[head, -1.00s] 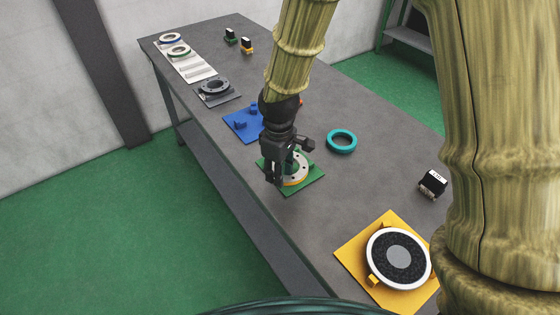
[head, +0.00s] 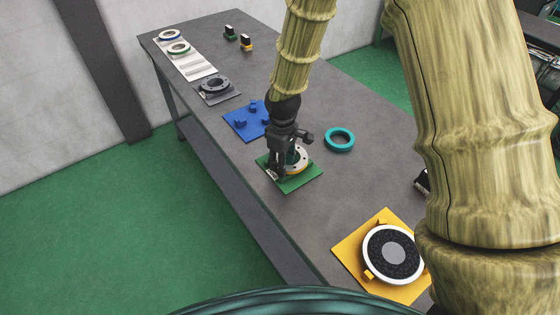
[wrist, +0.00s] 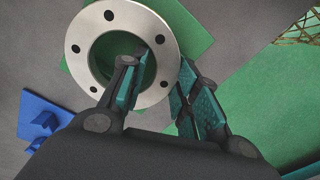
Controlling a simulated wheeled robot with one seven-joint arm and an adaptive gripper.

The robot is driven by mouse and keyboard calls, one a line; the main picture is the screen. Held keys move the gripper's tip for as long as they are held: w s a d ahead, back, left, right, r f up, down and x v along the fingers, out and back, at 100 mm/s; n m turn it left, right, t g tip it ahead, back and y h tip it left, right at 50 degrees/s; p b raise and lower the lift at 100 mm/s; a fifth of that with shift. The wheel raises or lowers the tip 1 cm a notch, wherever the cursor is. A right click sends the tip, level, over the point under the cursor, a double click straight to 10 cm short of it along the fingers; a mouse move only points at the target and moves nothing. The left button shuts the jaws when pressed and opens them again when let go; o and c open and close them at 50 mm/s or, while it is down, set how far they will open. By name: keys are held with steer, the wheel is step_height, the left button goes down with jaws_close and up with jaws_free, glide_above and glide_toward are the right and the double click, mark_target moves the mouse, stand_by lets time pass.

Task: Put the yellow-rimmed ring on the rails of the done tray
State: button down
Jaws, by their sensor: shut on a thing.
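The yellow-rimmed ring (head: 302,160) is a pale metal flange with a circle of dark holes. It is at the green plate (head: 295,185), with a little yellow showing at its edge in the head view. My gripper (head: 287,165) is shut on the ring's wall. In the wrist view, my gripper (wrist: 163,68) has one finger in the bore of the ring (wrist: 80,70) and the other outside it. I cannot tell whether the ring is lifted off the plate. The white done tray (head: 201,73) lies at the far left, with two rings at its far end and bare rails nearer.
Between lie a grey plate with a dark ring (head: 214,84) and a blue fixture (head: 243,128) with pegs. A teal ring (head: 340,140) lies to the right. A yellow plate (head: 350,250) with a white-rimmed disc is nearer. Small blocks (head: 246,43) stand near the tray.

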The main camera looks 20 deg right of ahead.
steer(key=shift+f, duration=0.25)
steer(key=c, duration=1.1)
jaws_free()
steer(key=shift+f, duration=0.1)
steer(key=shift+r+b, duration=1.6)
steer(key=shift+r, duration=4.55)
